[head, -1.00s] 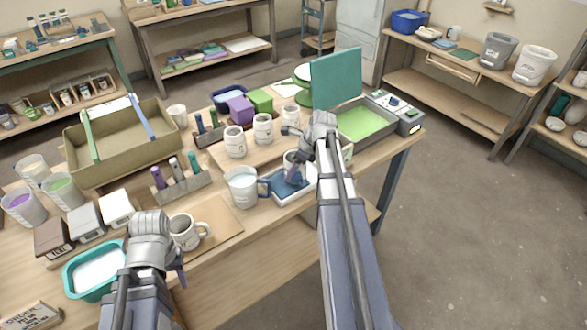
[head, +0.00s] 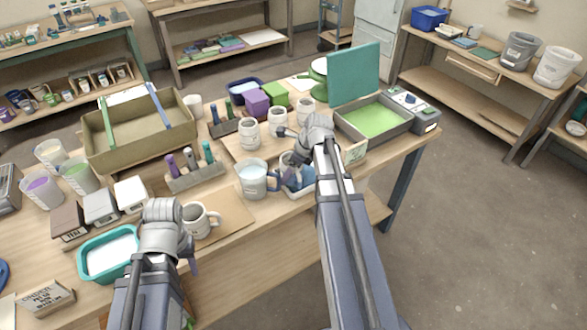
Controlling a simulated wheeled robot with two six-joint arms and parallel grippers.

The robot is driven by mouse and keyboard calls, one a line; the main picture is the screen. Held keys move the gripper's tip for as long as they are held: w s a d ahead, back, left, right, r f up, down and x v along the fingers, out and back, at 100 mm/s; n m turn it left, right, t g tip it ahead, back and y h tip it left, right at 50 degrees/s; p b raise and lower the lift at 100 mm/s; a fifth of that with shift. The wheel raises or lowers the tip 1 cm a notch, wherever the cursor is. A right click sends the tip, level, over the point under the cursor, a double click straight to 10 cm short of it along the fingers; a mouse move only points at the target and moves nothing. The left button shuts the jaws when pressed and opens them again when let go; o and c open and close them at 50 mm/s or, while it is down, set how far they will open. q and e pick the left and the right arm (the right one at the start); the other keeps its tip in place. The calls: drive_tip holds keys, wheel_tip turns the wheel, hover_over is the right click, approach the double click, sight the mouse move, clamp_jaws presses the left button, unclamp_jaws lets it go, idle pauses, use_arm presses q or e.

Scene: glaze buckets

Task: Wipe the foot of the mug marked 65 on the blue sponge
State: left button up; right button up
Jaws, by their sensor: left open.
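A white mug (head: 200,221) stands upright on a brown board (head: 232,217) near the front edge of the table. My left gripper (head: 187,262) is open, just in front of this mug and partly hidden by its own wrist. The blue sponge (head: 304,177) lies in a pale tray by the front edge. My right gripper (head: 296,171) reaches down over the sponge. A pale mug (head: 286,160) shows beside its fingers, partly covered. I cannot tell whether the fingers hold it. I cannot read the number 65 on any mug.
A glaze jug with a blue handle (head: 252,181) stands close left of the sponge. A teal tub (head: 87,254) is left of my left gripper. Pale cups (head: 249,134) and a green-filled tray (head: 375,118) stand behind. Free tabletop is scarce.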

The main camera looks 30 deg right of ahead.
sight(289, 154)
drive_tip(key=shift+a, duration=0.1)
drive_tip(key=shift+w+d, duration=0.15)
drive_tip(key=shift+d, duration=0.55)
drive_tip(key=shift+w+d, duration=0.2)
drive_tip(key=shift+d, duration=2.65)
drive_tip(key=shift+s+a, duration=0.2)
drive_tip(key=shift+a, duration=1.55)
drive_tip(key=shift+s+a, duration=0.15)
drive_tip(key=shift+a, duration=1.6)
wheel_tip(289, 154, up, 7)
drive_tip(key=p, duration=0.7)
drive_tip(key=shift+w, duration=0.1)
